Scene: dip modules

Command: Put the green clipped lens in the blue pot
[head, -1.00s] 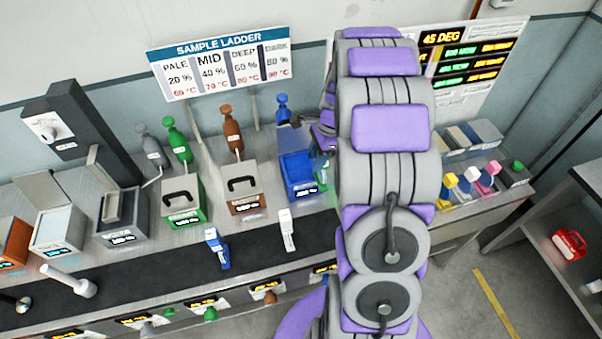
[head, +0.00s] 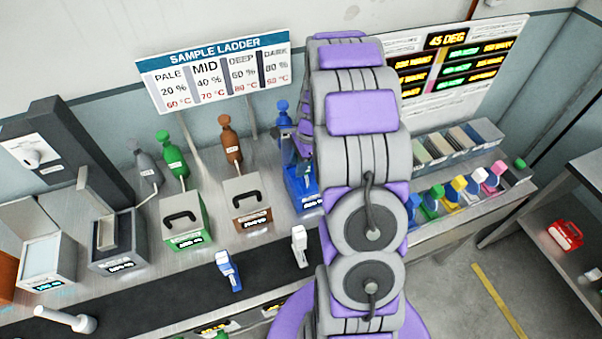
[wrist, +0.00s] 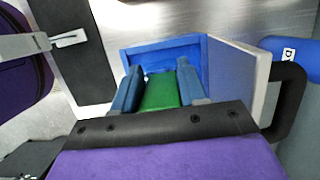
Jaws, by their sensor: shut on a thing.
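My gripper (wrist: 160,90) is shut on the green clipped lens (wrist: 162,92), which shows as a green block between the two blue fingers in the wrist view. The blue pot (wrist: 150,50) is open beneath it, with its blue inner wall and rim around the fingertips and its lid (wrist: 238,75) raised on the right. I cannot tell how deep the lens is in the pot. In the head view, the blue pot (head: 297,180) is partly hidden by my arm, and the gripper and lens are hidden.
A brown pot (head: 247,212) and a green pot (head: 184,233) stand left of the blue pot. A blue bottle (head: 283,113) stands behind it. Several coloured clipped pieces (head: 458,188) stand in a row at right. A dark strip (head: 160,300) runs along the front.

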